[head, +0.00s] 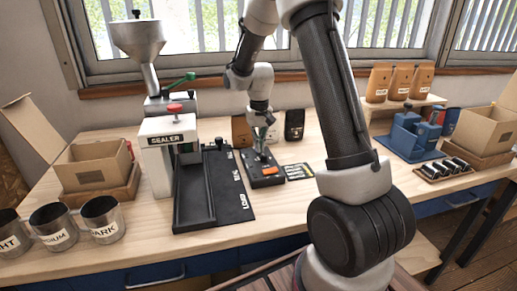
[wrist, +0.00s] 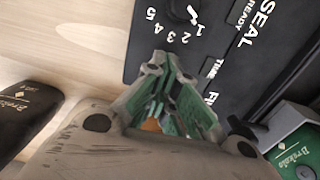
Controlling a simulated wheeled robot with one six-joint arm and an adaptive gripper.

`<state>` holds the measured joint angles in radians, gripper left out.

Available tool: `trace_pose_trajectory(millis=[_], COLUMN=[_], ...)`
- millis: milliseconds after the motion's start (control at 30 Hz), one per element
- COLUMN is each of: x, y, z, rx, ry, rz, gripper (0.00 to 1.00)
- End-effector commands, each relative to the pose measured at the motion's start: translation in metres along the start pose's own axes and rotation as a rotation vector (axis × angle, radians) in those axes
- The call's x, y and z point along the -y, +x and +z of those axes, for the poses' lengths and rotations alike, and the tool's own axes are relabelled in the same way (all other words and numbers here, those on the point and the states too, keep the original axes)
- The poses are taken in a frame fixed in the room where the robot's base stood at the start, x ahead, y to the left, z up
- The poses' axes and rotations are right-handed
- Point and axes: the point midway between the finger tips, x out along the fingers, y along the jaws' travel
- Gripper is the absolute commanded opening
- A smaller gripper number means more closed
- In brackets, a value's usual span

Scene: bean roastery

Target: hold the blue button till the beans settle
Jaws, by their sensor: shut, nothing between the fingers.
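My gripper (head: 262,152) is shut and empty, pointing down over a small black control box (head: 257,180) on the bench. The box has an orange button or light (head: 268,170) on its front part. In the wrist view my gripper (wrist: 158,68) is over the box's black panel (wrist: 212,62), which carries a dial numbered 1 to 5 and the words SEAL, READY and TIME. A bit of orange (wrist: 152,125) shows between the fingers. I see no blue button in either view; my fingers may hide it. I cannot tell whether the fingertips touch the panel.
A white sealer (head: 160,158) with a red knob and a black tray (head: 235,205) stand left of the box. Brown and black bags (head: 294,125) stand behind it. Metal cups (head: 100,220) and an open carton (head: 95,170) are at left. Blue equipment (head: 410,135) is at right.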

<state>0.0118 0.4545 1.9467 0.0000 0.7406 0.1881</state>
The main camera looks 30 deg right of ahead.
Motion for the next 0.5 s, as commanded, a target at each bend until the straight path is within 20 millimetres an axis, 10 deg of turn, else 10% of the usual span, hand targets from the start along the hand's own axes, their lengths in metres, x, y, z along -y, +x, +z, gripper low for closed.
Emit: trace_pose_trajectory(millis=[500], x=[0.000], y=[-0.014], z=[0.000], rx=[-0.001], ry=[0.000], rz=[0.000], gripper=[0.00])
